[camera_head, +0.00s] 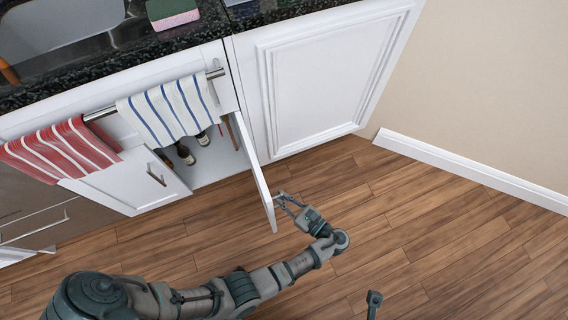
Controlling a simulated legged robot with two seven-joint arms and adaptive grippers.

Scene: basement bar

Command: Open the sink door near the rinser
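The sink cabinet under the counter has one white door (254,172) swung well open, seen nearly edge-on and pointing out over the floor. The other white door (120,185), with a metal handle (155,174), is shut. My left gripper (280,201) is at the outer end of the open door, on its right side. Its fingers look spread, with nothing seen between them; I cannot tell whether they touch the door. A small dark part of my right arm or gripper (373,299) shows at the bottom edge; its fingers cannot be made out. No rinser can be made out.
A striped blue towel (168,108) and a red towel (62,150) hang on a metal bar above the opening. Bottles (185,154) stand inside the cabinet. A sponge (172,12) lies on the dark counter. A white panel (325,80) and wall stand right. Wooden floor is clear.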

